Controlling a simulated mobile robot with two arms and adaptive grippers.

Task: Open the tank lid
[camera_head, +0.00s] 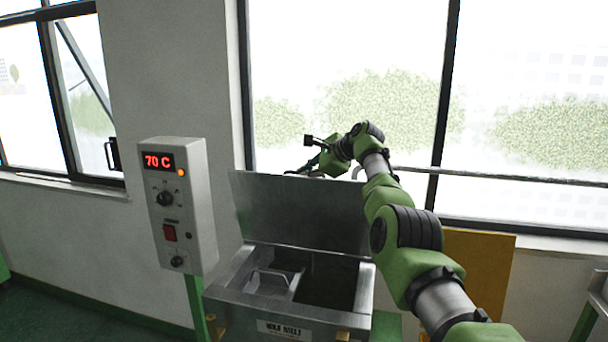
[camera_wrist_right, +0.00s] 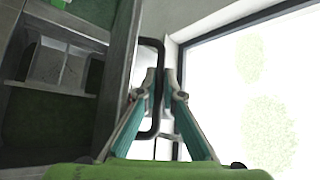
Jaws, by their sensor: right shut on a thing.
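The wax tank (camera_head: 222,294) is a grey metal box low in the middle of the head view. Its metal lid (camera_head: 300,212) stands raised, close to upright, along the back edge, so the tank's top is exposed. My right gripper (camera_head: 312,172) is at the lid's top edge, partly hidden by the arm and lid. In the right wrist view, the right gripper (camera_wrist_right: 161,78) is shut on the dark lid handle (camera_wrist_right: 161,54), with a finger on each side of the bar. My left gripper is not in view.
A control box (camera_head: 186,238) reading 70 C stands left of the tank on a green post. Inside the tank, a small handled cover (camera_head: 268,282) lies left of a dark opening (camera_head: 328,283). A window and sill are close behind; a brown board (camera_head: 490,265) stands at right.

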